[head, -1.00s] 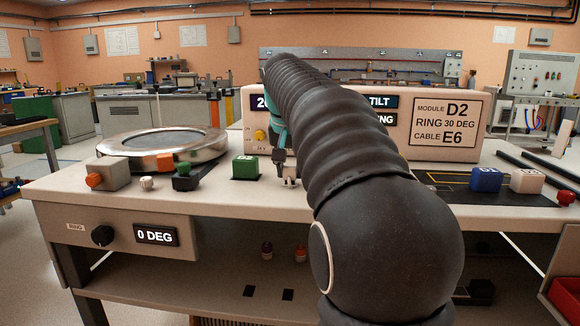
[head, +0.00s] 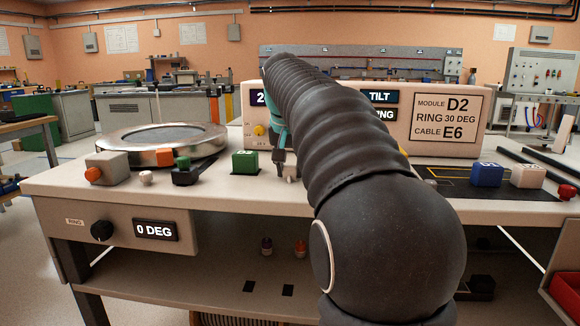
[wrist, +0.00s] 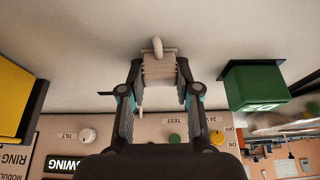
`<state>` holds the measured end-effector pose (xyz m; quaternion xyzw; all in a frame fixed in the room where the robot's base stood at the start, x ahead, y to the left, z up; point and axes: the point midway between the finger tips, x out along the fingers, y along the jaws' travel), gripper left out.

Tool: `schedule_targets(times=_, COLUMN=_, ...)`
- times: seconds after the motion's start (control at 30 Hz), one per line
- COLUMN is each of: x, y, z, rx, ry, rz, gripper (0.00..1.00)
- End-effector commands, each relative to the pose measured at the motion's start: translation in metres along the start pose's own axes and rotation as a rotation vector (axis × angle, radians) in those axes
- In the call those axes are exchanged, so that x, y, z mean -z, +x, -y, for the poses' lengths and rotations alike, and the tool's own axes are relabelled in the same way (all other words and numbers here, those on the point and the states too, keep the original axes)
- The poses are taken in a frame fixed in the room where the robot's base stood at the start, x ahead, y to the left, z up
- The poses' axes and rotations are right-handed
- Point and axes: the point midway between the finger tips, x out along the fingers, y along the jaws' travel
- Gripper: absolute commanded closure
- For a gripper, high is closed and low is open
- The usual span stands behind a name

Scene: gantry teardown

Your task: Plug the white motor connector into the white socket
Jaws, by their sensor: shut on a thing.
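My gripper (wrist: 158,88) is shut on a small white ribbed block, which looks like the white motor connector (wrist: 157,68). A pale loop or cable stub sticks out at its far end. In the head view my gripper (head: 284,165) is low over the bench, right of the green cube, partly hidden by my arm. The pale connector (head: 291,172) shows only as a sliver there. I cannot tell whether it touches the bench. I cannot identify the white socket for certain; a small white round piece (head: 146,178) stands beside the grey block at left.
A green cube (head: 245,162) stands close to my gripper; it also shows in the wrist view (wrist: 252,87). The metal ring (head: 162,142) and grey block (head: 106,167) are at left. The labelled panel (head: 445,118) stands behind. Blue (head: 486,175) and white (head: 527,175) cubes sit at right.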

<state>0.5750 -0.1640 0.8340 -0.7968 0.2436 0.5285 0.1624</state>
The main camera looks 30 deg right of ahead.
Motion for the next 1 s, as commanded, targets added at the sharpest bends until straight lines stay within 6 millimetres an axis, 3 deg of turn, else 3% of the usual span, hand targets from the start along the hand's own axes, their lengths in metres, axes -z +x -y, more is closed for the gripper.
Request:
schedule_targets(times=0.07, x=-0.003, y=0.005, z=0.0, rx=-0.002, ry=0.0, rz=0.007, gripper=1.0)
schedule_targets(times=0.1, x=-0.002, y=0.004, z=0.0, rx=-0.002, ry=0.0, rz=0.007, gripper=0.58)
schedule_targets(times=0.2, x=-0.002, y=0.004, z=0.0, rx=-0.002, ry=0.0, rz=0.006, gripper=0.39)
schedule_targets(times=0.63, x=-0.001, y=-0.006, z=0.0, rx=-0.001, ry=-0.001, rz=0.003, gripper=0.39)
schedule_targets(times=1.0, x=0.0, y=-0.075, z=0.001, rx=0.0, ry=-0.001, rz=0.001, gripper=0.39)
